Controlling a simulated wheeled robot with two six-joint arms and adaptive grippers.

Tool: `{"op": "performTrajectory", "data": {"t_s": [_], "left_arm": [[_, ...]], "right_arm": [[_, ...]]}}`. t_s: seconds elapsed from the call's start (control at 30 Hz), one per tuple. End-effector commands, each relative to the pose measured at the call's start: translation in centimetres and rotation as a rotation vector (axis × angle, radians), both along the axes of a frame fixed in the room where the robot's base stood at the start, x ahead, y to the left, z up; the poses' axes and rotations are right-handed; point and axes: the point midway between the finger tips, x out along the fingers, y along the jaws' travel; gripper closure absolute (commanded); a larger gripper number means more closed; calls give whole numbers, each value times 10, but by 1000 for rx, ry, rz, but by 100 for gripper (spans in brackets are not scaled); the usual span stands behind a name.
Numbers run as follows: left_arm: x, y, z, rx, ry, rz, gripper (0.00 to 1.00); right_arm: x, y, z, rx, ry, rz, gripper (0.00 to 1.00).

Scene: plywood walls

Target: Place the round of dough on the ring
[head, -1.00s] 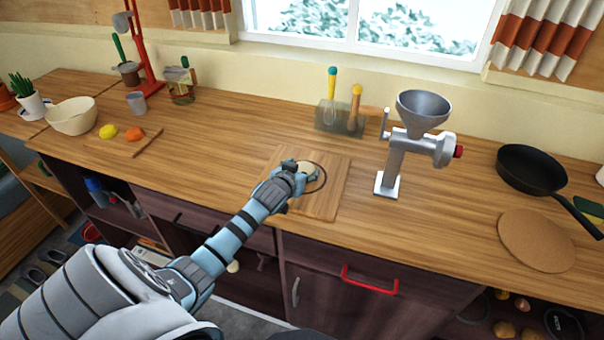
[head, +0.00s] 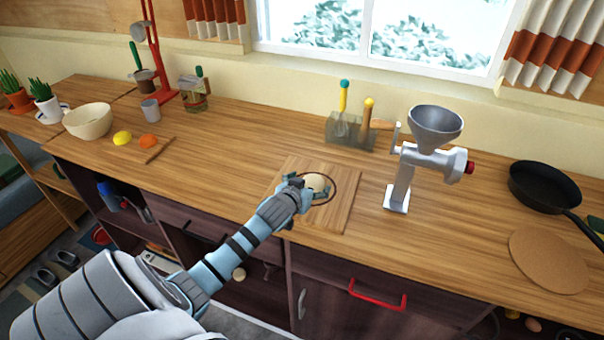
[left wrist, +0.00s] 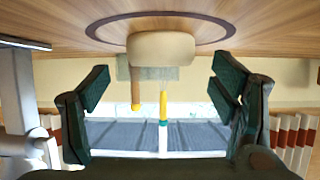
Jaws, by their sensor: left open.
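The round of dough (head: 317,181) is a pale cream lump on the wooden board (head: 345,212). It sits inside the dark ring (head: 334,190) marked on the board. In the left wrist view, which looks upside down, the dough (left wrist: 161,49) lies within the ring's curve (left wrist: 104,24). My left gripper (head: 309,192) is just in front of the dough on its near left side. Its two fingers (left wrist: 160,88) are spread wide, with nothing held between them, and appear apart from the dough. My right gripper is not in view.
A metal grinder (head: 402,185) stands right of the board. A holder (head: 350,130) with utensils stands behind it. A pan (head: 543,187) and a round cork mat (head: 548,262) are at the right.

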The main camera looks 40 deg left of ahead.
Motion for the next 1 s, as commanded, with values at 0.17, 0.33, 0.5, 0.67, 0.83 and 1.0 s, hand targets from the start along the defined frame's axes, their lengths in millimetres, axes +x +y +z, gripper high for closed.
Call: {"op": "performTrajectory", "data": {"t_s": [0.17,0.33,0.5,0.67,0.83,1.0], "left_arm": [[-45,-14,26,4,1,-3,21],[-74,-24,40,2,1,-1,21],[-81,-26,43,2,-1,0,21],[-81,-26,43,1,-1,1,21],[-81,-26,43,1,-1,1,21],[-85,-29,38,1,16,-1,21]], "right_arm": [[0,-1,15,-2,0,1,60],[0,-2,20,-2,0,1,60],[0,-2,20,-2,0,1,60],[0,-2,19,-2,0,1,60],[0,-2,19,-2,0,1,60],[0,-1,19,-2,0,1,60]]}}
